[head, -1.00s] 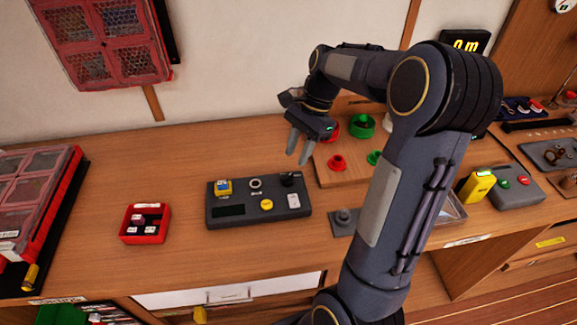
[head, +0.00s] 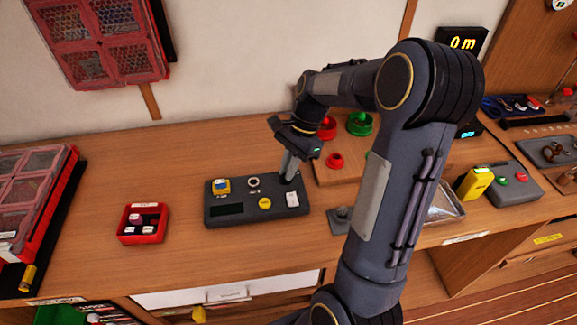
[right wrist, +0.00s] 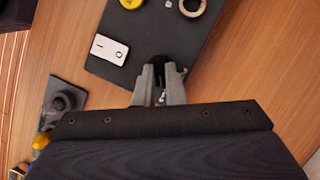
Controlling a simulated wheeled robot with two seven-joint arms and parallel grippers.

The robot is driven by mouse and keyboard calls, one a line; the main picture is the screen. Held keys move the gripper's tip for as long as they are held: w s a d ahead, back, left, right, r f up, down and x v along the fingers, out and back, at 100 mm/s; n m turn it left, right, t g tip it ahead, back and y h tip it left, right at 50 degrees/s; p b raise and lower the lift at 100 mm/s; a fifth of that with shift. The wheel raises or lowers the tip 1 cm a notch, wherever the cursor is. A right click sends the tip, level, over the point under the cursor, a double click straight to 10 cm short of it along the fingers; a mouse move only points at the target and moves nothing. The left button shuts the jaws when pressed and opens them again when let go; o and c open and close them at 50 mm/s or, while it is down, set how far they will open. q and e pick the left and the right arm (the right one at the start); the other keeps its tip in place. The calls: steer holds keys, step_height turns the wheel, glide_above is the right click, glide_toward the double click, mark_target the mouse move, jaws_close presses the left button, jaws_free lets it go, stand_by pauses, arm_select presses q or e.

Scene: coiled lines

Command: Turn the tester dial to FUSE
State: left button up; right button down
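The tester (head: 235,208) is a dark grey box on the bench, with a yellow button, a pale ring, a white card and a small display on its top. Its black dial (right wrist: 161,68) is at the back right corner and is mostly hidden by my fingers in the head view. My right gripper (head: 288,172) reaches down onto that corner. In the right wrist view its two grey fingers (right wrist: 160,75) stand on either side of the dial, close against it. The dial's markings, including FUSE, cannot be read. My left gripper is not in view.
A red tray (head: 155,236) with small blocks lies left of the tester. A small grey block with a knob (head: 338,220) sits to its right, near my forearm. Red and green round parts (head: 359,124) stand on a wooden board behind.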

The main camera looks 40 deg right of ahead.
stand_by(0.3)
steer(key=n+g+p, duration=0.1)
steer(key=n+p, duration=0.1)
steer(key=shift+w+r+n, duration=0.1)
steer(key=shift+r+n, duration=0.05)
steer(key=shift+n, duration=0.15)
steer(key=n+g+p, duration=0.1)
steer(key=n, duration=0.1)
steer(key=shift+w+n, duration=0.15)
steer(key=shift+n, duration=0.25)
steer(key=n+g+h+p, duration=0.1)
steer(key=n, duration=0.2)
steer(key=shift+w+a+p, duration=0.15)
steer(key=shift+p, duration=0.2)
steer(key=shift+a+n+g+h+p, duration=0.1)
steer(key=shift+n+g+h+p, duration=0.35)
steer(key=shift+n, duration=1.25)
steer(key=shift+h, duration=0.25)
steer(key=c, duration=1.5)
jaws_free()
